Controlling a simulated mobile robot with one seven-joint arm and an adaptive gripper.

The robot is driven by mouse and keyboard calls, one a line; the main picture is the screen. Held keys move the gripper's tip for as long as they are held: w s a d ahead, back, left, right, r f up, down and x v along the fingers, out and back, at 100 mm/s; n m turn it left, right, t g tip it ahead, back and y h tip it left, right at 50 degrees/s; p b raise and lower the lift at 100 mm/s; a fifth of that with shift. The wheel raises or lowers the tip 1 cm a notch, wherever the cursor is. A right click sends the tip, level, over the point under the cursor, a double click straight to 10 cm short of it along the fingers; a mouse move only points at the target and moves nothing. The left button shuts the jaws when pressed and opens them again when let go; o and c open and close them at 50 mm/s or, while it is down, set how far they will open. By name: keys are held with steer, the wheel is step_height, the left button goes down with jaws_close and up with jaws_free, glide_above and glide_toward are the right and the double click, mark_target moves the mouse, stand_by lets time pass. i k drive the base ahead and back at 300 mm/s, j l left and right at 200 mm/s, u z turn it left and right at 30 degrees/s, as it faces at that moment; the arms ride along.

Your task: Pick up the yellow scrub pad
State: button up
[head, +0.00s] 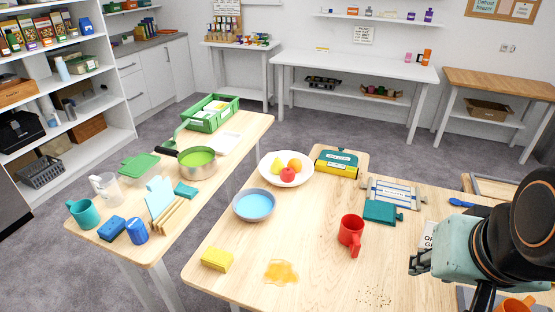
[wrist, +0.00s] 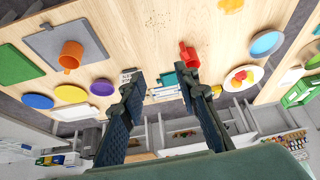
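The yellow scrub pad (head: 217,259) is a small yellow block lying flat near the front left corner of the main wooden table (head: 315,225) in the head view. I cannot make it out in the wrist view. My gripper (head: 420,262) is above the right part of the table, far to the right of the pad. In the wrist view, its two dark fingers (wrist: 163,88) are spread apart with nothing between them.
An orange-yellow spill (head: 282,272) lies right of the pad. A blue bowl (head: 253,205), a fruit plate (head: 275,179) and a red mug (head: 350,232) stand farther off. Crumbs (head: 375,297) lie near the front edge. A side table (head: 226,148) with dishes stands left across a gap.

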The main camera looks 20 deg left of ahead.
mark_target(217, 259)
steer(key=u, duration=1.4)
steer(key=z, duration=0.25)
steer(key=i+j, duration=0.25)
steer(key=j, duration=0.15)
steer(key=i+j, duration=0.5)
steer(key=j, duration=0.25)
steer(key=i+j+z, duration=0.1)
steer(key=z, duration=0.3)
steer(key=i+j+z, duration=0.1)
steer(key=j+z, duration=0.3)
steer(key=i+l+z, duration=0.1)
steer(key=l+z, duration=0.4)
steer(key=j, duration=0.1)
